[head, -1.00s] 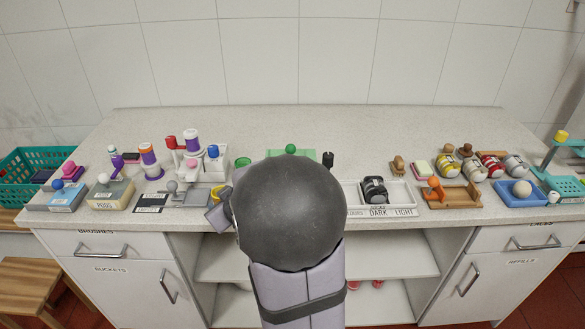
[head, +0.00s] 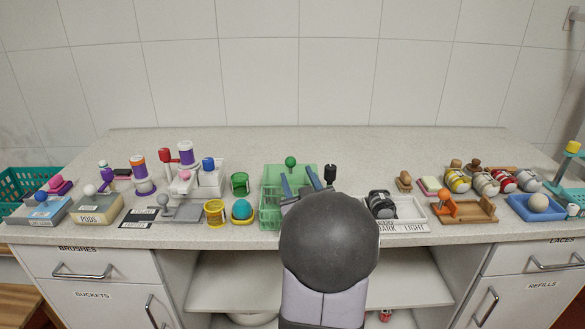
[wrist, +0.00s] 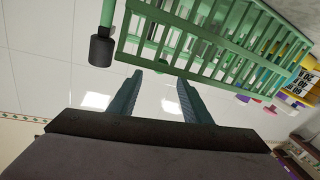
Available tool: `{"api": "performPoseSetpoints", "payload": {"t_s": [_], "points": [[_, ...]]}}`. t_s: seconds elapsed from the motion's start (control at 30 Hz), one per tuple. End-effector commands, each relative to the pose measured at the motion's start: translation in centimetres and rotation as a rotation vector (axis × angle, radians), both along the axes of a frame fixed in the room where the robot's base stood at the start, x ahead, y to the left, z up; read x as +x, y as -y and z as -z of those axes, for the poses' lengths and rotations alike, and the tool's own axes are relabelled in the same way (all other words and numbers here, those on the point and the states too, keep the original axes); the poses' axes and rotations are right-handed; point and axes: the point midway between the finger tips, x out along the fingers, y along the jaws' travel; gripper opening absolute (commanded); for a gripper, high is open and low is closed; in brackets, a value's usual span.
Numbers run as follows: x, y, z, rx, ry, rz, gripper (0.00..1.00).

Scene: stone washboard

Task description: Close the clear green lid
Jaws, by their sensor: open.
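A clear green container (head: 269,208) stands at the middle of the counter, with a translucent green panel (head: 305,172) at its back that looks like the raised lid. A green ball (head: 290,161) shows at its top. A black knob (head: 330,173) is at its right; in the wrist view a dark knob (wrist: 101,50) sits on a green rod (wrist: 108,14). My gripper (head: 299,177) is open over the container's right part, with nothing between its fingers. In the wrist view a green slatted frame (wrist: 215,45) lies just beyond the fingertips. My arm hides the container's lower right.
A teal ball in a yellow dish (head: 242,210), a yellow cup (head: 214,213) and a green cup (head: 240,184) stand left of the container. A sock tray (head: 408,212) is close on the right. The counter behind (head: 350,145) is clear.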

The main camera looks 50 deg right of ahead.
Motion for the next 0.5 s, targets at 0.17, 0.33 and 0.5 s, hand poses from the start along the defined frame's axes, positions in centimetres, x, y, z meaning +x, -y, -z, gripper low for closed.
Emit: {"api": "performPoseSetpoints", "payload": {"t_s": [0.17,0.33,0.5], "points": [[1.9,1.1,-0.1,0.0,0.0,-0.002,0.44],[3.7,2.3,0.0,0.001,-0.003,-0.003,0.44],[4.8,3.1,0.0,0.001,-0.001,-0.002,0.44]]}}
